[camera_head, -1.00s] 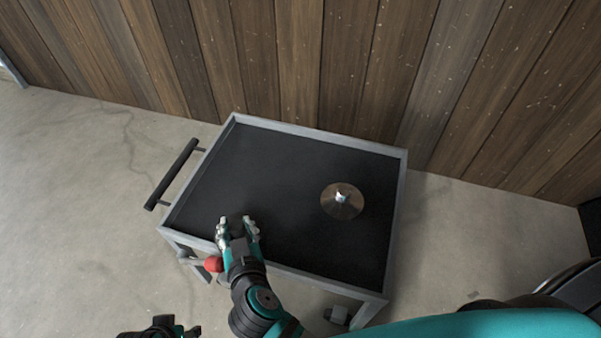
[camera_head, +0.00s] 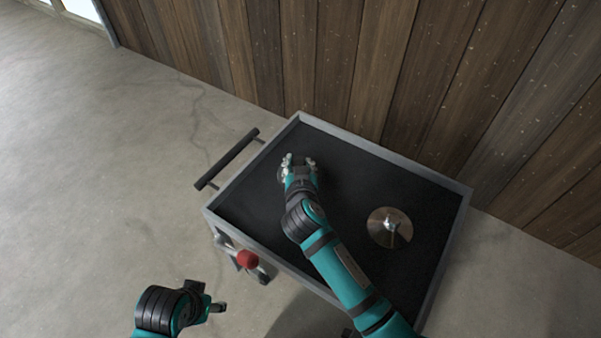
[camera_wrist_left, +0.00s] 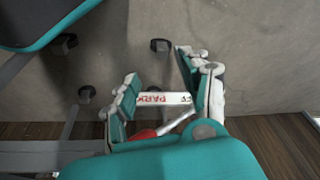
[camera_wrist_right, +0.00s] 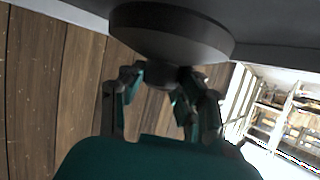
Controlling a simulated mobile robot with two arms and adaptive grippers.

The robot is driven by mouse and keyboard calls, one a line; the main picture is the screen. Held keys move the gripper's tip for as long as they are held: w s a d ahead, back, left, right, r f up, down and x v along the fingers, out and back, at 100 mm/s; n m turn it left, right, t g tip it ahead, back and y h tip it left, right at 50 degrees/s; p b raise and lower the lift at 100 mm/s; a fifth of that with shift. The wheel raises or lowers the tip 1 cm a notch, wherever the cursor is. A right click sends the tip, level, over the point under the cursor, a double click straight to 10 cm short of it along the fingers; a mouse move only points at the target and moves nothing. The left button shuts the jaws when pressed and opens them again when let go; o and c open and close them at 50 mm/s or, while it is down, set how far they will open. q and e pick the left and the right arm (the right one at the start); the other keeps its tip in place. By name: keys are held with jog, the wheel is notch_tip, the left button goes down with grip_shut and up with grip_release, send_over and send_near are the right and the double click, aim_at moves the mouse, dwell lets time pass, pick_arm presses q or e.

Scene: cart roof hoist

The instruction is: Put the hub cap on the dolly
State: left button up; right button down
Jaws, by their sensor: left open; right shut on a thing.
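The dolly (camera_head: 345,128) is a grey-framed cart with a black tray top. My right gripper (camera_head: 299,160) is over the left part of the tray. In the right wrist view my right gripper (camera_wrist_right: 160,90) is shut on the knob of a dark round disc, which I take for the hub cap (camera_wrist_right: 170,28). In the head view this dark disc does not stand out against the tray, and I cannot tell whether it touches it. My left gripper (camera_head: 215,297) is off the dolly's front left. In the left wrist view it is open (camera_wrist_left: 155,85).
A bronze disc with a silver centre stub (camera_head: 388,230) lies on the tray's right part. A red knob (camera_head: 248,259) sits at the dolly's front. A white label reading PARK (camera_wrist_left: 155,99) shows beyond my left fingers. A plank wall (camera_head: 340,60) stands behind the dolly. Floor is clear left.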

jog(key=shift+w+d, duration=0.1)
jog(key=shift+w, duration=0.25)
jog(key=shift+f, duration=0.35)
notch_tip(320, 180, down, 3)
jog(key=shift+r+b, duration=0.1)
jog(key=shift+b, duration=0.55)
pick_arm(q)
jog(key=v, duration=0.4)
jog(key=shift+a+r, duration=0.1)
jog(key=shift+r, duration=0.25)
jog(key=shift+f, duration=0.1)
pick_arm(e)
jog(key=c, duration=1)
grip_release()
jog(key=shift+o, duration=0.2)
jog(key=shift+s, duration=0.1)
